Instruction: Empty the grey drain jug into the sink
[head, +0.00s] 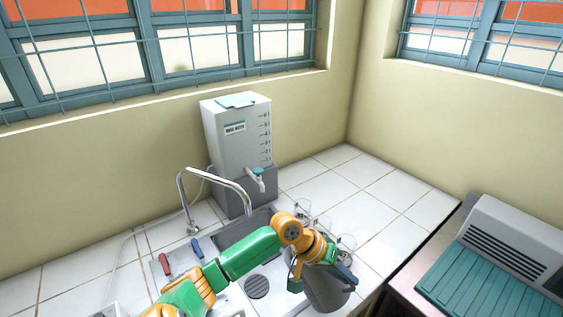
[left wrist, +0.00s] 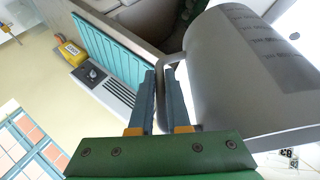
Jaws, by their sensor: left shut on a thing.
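The grey drain jug (head: 328,292) is at the bottom right of the sink in the head view, partly behind my arm. It looks roughly upright there. My left gripper (head: 341,268) is shut on the jug's handle. In the left wrist view, the two blue fingers of my left gripper (left wrist: 161,98) close on the bar handle, and the grey jug body (left wrist: 245,75) fills the right side. The jug's contents are hidden. The sink (head: 236,234) lies left of the jug, with a round drain (head: 257,287) in its floor; my arm crosses over it. My right gripper is out of view.
A curved tap (head: 213,174) arches over the sink. A grey-white water tank (head: 238,140) with a spigot stands behind it. Clear glassware (head: 346,243) stands close behind the jug. Red (head: 165,264) and blue (head: 197,248) handles lie left. A teal-ribbed unit (head: 480,283) stands right.

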